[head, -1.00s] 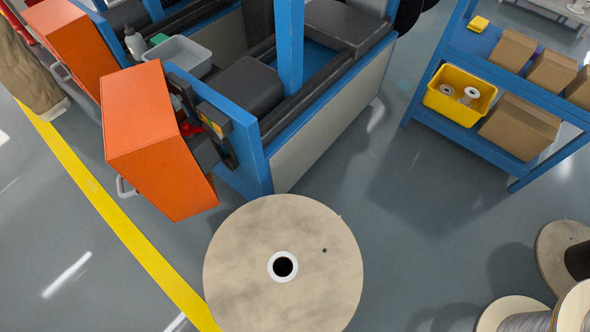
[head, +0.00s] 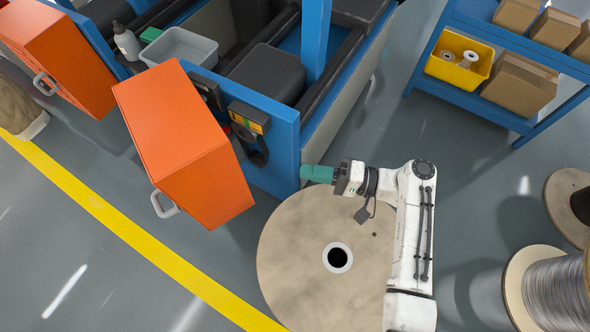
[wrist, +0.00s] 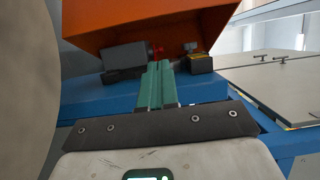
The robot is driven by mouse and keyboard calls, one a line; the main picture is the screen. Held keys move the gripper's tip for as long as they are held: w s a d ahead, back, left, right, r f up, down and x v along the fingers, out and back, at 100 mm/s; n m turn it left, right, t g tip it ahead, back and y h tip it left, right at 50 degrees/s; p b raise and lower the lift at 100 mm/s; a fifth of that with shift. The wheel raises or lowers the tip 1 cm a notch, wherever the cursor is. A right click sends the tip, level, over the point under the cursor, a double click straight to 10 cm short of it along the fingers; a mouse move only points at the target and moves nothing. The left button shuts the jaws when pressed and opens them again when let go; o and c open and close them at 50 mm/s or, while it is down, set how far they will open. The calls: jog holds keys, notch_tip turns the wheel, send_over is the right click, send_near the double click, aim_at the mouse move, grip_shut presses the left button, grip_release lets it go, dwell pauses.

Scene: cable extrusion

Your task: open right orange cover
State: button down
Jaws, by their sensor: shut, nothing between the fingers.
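The right orange cover (head: 180,140) is a box-shaped hood at the end of the blue machine. It hangs swung out from the frame at an angle, with a gap on its right side showing dark parts behind it. Its grey handle (head: 164,205) is on the lower left face. In the wrist view the cover's underside (wrist: 150,28) fills the top. My gripper (head: 306,173) has green fingers, shut and empty, right of the cover beside the machine's blue corner and apart from the cover. In the wrist view the fingers (wrist: 158,70) point toward the dark parts below the cover.
A second orange cover (head: 55,55) is at upper left. A large wooden spool (head: 300,265) stands below my arm. A grey bin (head: 180,47) and a bottle (head: 126,41) sit on the machine. A blue shelf (head: 470,95) is at right. Floor lies clear left of the yellow line.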

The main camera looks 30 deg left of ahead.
jog(key=s+a+b, duration=0.2)
jog(key=s+a, duration=0.3)
jog(key=a, duration=0.5)
jog(key=shift+s, duration=0.35)
jog(key=shift+a, duration=0.15)
